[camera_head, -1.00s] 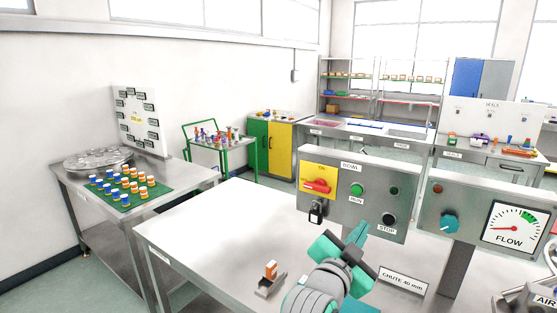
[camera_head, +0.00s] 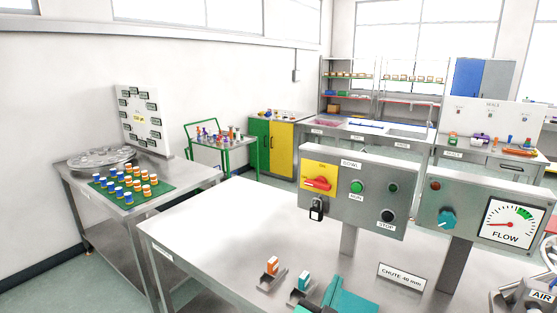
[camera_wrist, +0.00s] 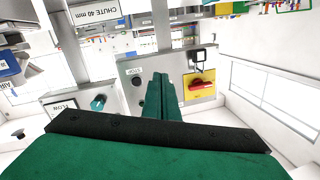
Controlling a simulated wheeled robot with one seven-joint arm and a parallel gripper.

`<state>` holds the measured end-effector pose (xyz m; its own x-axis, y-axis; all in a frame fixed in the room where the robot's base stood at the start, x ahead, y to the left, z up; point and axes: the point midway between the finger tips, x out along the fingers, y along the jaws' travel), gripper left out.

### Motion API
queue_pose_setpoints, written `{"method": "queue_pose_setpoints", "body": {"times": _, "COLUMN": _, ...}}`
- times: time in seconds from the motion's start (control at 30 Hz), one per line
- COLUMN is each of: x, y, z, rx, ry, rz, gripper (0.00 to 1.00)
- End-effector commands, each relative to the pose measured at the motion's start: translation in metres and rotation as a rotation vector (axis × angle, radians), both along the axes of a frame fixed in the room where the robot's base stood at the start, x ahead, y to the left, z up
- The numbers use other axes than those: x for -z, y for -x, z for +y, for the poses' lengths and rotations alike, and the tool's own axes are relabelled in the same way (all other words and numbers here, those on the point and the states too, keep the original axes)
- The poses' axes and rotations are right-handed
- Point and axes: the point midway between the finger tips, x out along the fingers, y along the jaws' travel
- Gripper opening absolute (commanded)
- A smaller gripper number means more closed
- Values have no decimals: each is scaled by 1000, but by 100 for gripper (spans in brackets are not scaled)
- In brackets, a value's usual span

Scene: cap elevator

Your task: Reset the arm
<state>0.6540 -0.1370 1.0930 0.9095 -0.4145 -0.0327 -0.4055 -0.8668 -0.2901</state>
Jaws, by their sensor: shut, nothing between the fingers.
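My gripper (camera_wrist: 161,82) shows in the wrist view as two green fingers lying together, shut, with nothing between them. They point toward the grey bowl control panel and overlap it in the picture; I cannot judge the gap. In the head view, only a teal part of my arm (camera_head: 348,298) shows at the bottom edge. The bowl panel (camera_head: 372,167) carries a red switch on yellow (camera_head: 318,184), a green RUN button (camera_head: 357,186) and a black STOP button (camera_head: 388,215). The wrist view shows the red switch (camera_wrist: 200,86) upside down.
The steel table (camera_head: 225,235) has wide bare room at left. Two small holders at its front carry an orange-labelled bottle (camera_head: 272,266) and a teal-labelled bottle (camera_head: 304,280). The flow panel (camera_head: 450,215) and the chute sign (camera_head: 401,276) stand at right.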

Motion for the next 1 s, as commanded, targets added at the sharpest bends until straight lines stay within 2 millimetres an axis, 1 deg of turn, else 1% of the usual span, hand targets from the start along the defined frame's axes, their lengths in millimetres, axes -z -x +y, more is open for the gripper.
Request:
{"method": "queue_pose_setpoints", "body": {"times": 0.03, "x": 21, "y": 8, "z": 4, "rx": -18, "ry": 15, "rz": 23, "gripper": 0}}
{"method": "queue_pose_setpoints", "body": {"times": 0.1, "x": 43, "y": 18, "z": 12, "rx": -45, "ry": 40, "rz": 42, "gripper": 0}}
{"method": "queue_pose_setpoints", "body": {"times": 0.27, "x": 91, "y": 46, "z": 31, "rx": -108, "ry": 87, "rz": 81, "gripper": 0}}
{"method": "queue_pose_setpoints", "body": {"times": 0.4, "x": 128, "y": 75, "z": 49, "rx": -165, "ry": 122, "rz": 113, "gripper": 0}}
{"method": "queue_pose_setpoints", "body": {"times": 0.5, "x": 151, "y": 99, "z": 62, "rx": -207, "ry": 144, "rz": 132, "gripper": 0}}
{"method": "queue_pose_setpoints", "body": {"times": 0.67, "x": 184, "y": 140, "z": 80, "rx": -266, "ry": 170, "rz": 158, "gripper": 0}}
{"method": "queue_pose_setpoints", "body": {"times": 0.8, "x": 206, "y": 179, "z": 94, "rx": -312, "ry": 190, "rz": 178, "gripper": 0}}
{"method": "queue_pose_setpoints", "body": {"times": 0.87, "x": 214, "y": 197, "z": 100, "rx": -329, "ry": 196, "rz": 187, "gripper": 0}}
{"method": "queue_pose_setpoints", "body": {"times": 1.0, "x": 228, "y": 238, "z": 111, "rx": -367, "ry": 211, "rz": 203, "gripper": 0}}
